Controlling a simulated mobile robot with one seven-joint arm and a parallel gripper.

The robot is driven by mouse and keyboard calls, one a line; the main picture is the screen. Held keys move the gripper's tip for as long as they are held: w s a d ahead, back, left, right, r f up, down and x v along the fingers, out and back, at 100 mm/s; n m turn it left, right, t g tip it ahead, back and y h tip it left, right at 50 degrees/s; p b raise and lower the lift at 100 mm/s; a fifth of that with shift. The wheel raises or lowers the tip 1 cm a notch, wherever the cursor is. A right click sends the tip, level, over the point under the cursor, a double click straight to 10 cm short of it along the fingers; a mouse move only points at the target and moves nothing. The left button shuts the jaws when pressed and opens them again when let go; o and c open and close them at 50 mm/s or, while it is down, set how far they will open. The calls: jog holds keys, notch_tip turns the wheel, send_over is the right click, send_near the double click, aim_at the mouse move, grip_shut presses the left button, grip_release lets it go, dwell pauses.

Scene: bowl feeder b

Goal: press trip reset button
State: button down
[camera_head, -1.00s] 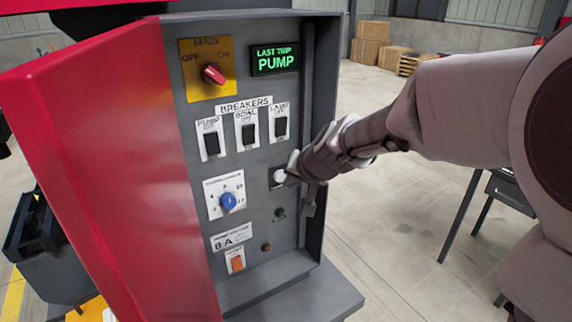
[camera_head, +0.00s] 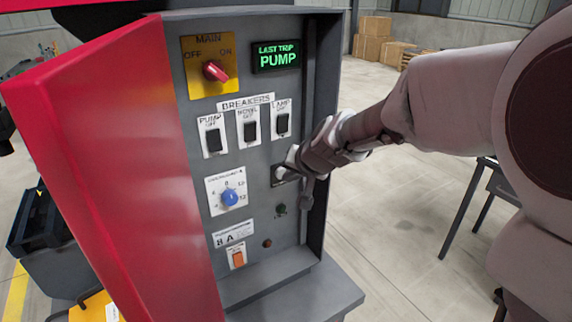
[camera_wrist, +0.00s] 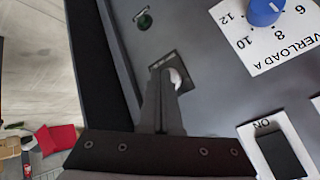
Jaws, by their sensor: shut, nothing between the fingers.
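A pale round button on a dark square plate sits on the grey panel, right of the blue dial. In the wrist view the button (camera_wrist: 176,78) shows beside my fingertips, partly hidden by them. In the head view my gripper (camera_head: 287,170) covers most of it, and part of its plate (camera_head: 281,182) shows. My gripper (camera_wrist: 162,72) is shut and empty, its tips over the plate. I cannot tell whether the tips touch the button. A green-lit display (camera_head: 276,57) reads "LAST TRIP PUMP".
The red cabinet door (camera_head: 110,170) stands open at left. The cabinet's right edge is close to my gripper.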

jog(key=shift+w+a, duration=0.15)
jog(key=shift+w, duration=0.1)
dwell(0.6)
jog(key=shift+s+d+b, duration=0.45)
jog(key=shift+s+b, duration=0.15)
jog(key=shift+s, duration=0.1)
jog(key=s+d+b, duration=0.1)
jog(key=s+b, duration=0.1)
jog(key=s+d+b, duration=0.1)
jog(key=s+d, duration=0.1)
jog(key=shift+s+b, duration=0.1)
jog(key=shift+b, duration=0.25)
jog(key=shift+a, duration=0.1)
